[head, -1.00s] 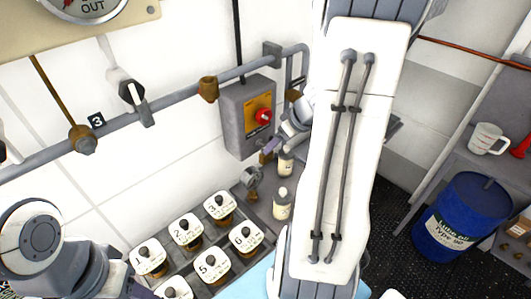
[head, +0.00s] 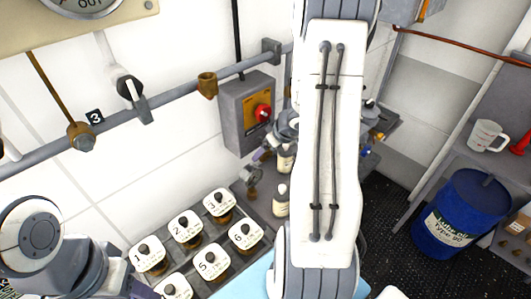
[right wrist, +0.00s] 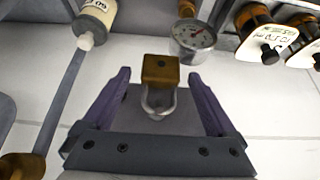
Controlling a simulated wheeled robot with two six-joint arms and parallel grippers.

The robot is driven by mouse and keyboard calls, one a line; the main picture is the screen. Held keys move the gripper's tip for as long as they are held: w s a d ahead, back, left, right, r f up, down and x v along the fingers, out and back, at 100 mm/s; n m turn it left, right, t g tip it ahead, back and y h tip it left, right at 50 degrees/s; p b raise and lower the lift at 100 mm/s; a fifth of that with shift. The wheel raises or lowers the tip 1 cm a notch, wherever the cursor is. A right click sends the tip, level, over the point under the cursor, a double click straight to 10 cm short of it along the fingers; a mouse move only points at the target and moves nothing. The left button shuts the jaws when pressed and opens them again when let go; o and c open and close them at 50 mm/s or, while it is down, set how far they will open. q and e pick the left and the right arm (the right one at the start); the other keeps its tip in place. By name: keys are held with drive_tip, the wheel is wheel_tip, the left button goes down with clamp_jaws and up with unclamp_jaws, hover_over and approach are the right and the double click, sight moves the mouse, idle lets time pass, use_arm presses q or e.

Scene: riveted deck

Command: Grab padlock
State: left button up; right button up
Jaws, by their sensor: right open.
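In the right wrist view the padlock (right wrist: 160,69) has a small brass body with a dark hole and a grey metal shackle pointing towards the palm. My right gripper (right wrist: 158,77) is open, with a purple finger on either side of the padlock and a visible gap on both sides. In the head view my right gripper (head: 263,154) is partly hidden behind my own arm, beside the grey box, and I cannot make out the padlock there. A purple bit of my left gripper (head: 141,291) shows at the bottom edge; its jaws are cut off.
A gauge (right wrist: 193,38) stands close to the right finger, and a white bottle (right wrist: 95,20) is to the left. The grey box with a red knob (head: 247,112) hangs on the wall. Several numbered jars (head: 185,228) fill the bench below. A blue drum (head: 455,215) stands at right.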

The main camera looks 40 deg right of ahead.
clamp_jaws()
